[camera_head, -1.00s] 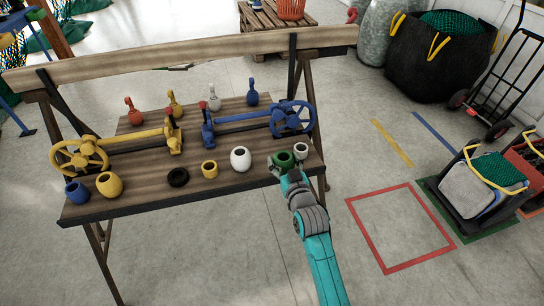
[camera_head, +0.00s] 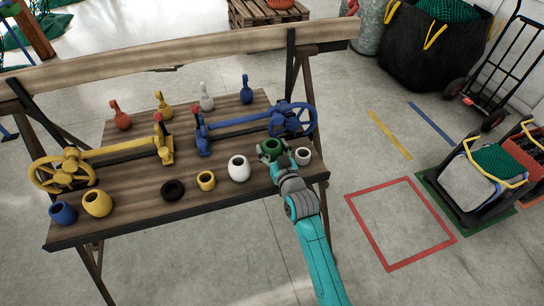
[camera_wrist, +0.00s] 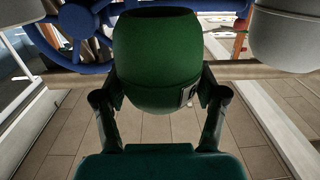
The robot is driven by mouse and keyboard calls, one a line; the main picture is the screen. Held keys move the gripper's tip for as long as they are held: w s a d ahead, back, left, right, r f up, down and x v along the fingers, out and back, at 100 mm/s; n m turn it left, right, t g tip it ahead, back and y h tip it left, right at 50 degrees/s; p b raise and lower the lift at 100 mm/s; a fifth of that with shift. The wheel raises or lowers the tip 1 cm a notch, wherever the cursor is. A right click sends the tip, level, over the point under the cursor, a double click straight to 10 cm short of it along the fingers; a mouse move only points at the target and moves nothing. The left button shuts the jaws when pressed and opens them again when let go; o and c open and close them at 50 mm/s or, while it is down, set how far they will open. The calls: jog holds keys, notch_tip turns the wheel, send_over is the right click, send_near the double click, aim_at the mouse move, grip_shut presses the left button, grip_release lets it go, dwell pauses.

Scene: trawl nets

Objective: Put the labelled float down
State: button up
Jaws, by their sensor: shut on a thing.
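The green float (camera_head: 271,149) is a rounded, open-topped piece with a small pale label on its side, seen low on the right in the wrist view (camera_wrist: 160,50). My gripper (camera_wrist: 160,98) is shut on it, one finger on each side. In the head view my gripper (camera_head: 277,163) holds it at the bench's right front, between a large white float (camera_head: 238,168) and a small white float (camera_head: 303,156). It looks raised above the bench top (camera_head: 136,196); its underside is hidden in the head view.
A blue valve wheel (camera_head: 293,119) stands just behind the green float. A yellow float (camera_head: 206,181), a black ring (camera_head: 173,190) and other floats line the bench front. Shackles stand at the back. A red floor square (camera_head: 400,265) lies empty to the right.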

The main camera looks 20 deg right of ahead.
aim_at(272, 157)
jog(key=shift+f, duration=1.95)
jog(key=o, duration=1.2)
jog(key=shift+f, duration=0.1)
jog(key=shift+s, duration=0.1)
jog(key=s, duration=1.2)
jog(key=shift+d+r, duration=0.2)
jog(key=shift+r, duration=0.2)
